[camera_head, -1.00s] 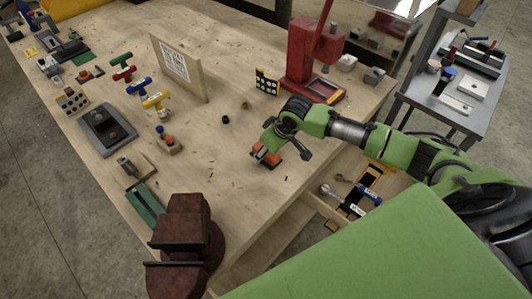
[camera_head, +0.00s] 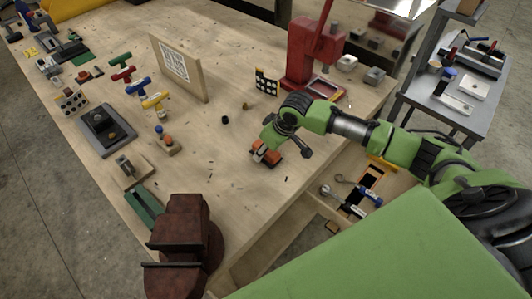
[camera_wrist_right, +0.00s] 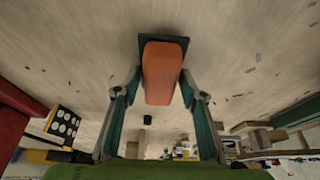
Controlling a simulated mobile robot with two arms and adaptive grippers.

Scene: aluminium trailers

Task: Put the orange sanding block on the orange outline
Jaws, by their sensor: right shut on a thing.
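The orange sanding block (camera_head: 267,155) is near the right side of the wooden workbench, under my right gripper (camera_head: 268,147). In the right wrist view the orange sanding block (camera_wrist_right: 162,70), with a dark base at its far end, sits between the two green-padded fingers of my right gripper (camera_wrist_right: 160,92). The gripper is shut on it. I cannot tell whether the block touches the bench or hangs just above it. I cannot make out an orange outline on the bench with certainty. My left gripper is not in view.
A red press (camera_head: 312,60) stands behind the gripper, near a dotted card (camera_head: 266,82). A dark red vise (camera_head: 185,235) is at the front. An open drawer (camera_head: 345,205) with tools lies to the right. Bench around the block has only small dark scraps.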

